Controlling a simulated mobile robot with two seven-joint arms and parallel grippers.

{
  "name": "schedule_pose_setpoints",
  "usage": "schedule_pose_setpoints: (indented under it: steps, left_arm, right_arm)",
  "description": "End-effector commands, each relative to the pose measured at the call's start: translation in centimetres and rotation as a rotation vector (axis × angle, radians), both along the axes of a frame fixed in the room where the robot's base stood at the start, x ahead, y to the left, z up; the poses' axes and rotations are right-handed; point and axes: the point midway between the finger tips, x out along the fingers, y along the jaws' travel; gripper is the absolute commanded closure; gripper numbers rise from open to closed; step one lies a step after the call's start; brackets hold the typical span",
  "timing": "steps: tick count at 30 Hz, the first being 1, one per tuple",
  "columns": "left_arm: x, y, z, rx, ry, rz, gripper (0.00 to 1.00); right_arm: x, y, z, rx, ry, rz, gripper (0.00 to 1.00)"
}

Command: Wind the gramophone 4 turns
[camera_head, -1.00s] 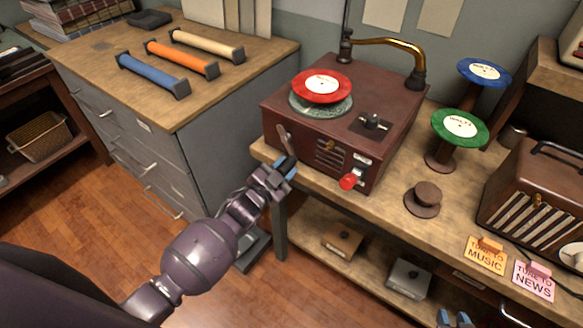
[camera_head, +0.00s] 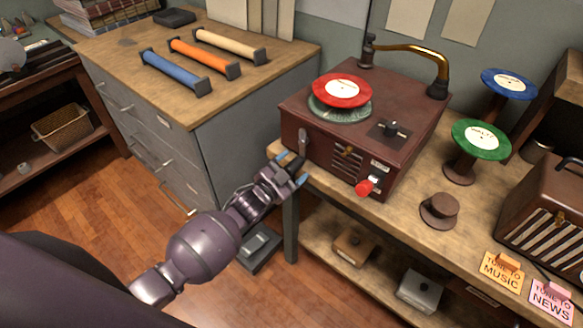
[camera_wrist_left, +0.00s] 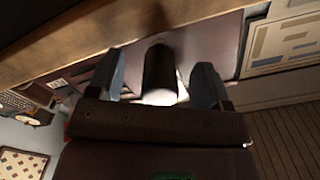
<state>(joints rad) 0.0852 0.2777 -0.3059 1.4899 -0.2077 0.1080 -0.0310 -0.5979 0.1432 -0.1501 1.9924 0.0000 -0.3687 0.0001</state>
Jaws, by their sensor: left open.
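The gramophone (camera_head: 350,138) is a dark red box with a red record (camera_head: 341,90) on its turntable and a brass tonearm (camera_head: 415,50). A grey crank arm (camera_head: 302,139) is on its left side, near the front corner. My left gripper (camera_head: 291,168) is just below the crank, at the bench's left end, with its fingers spread. In the left wrist view a dark cylinder (camera_wrist_left: 160,75), seemingly the crank's handle, appears between the open fingers, with a gap on each side. Whether it is fully between them in depth is unclear. My right gripper is not in view.
A red knob (camera_head: 365,187) sticks out of the gramophone's front. The wooden bench (camera_head: 400,212) edge is close to my left gripper. A grey cabinet (camera_head: 230,150) stands to the left. A brown spindle (camera_head: 440,210), record stands and a radio (camera_head: 555,215) are to the right.

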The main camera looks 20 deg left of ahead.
Motion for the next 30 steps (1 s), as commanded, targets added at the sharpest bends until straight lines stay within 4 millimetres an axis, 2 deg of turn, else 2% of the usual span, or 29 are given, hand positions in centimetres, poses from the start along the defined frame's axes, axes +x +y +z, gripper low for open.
schedule_pose_setpoints:
  steps: [10,30]
  left_arm:
    - [-1.6,0.6,0.2,0.001,-0.001,0.001,0.28]
    - [-5.7,2.1,0.1,0.0,0.001,0.0,0.28]
  right_arm:
    - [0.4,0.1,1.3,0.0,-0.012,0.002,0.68]
    - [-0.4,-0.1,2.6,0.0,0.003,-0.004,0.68]
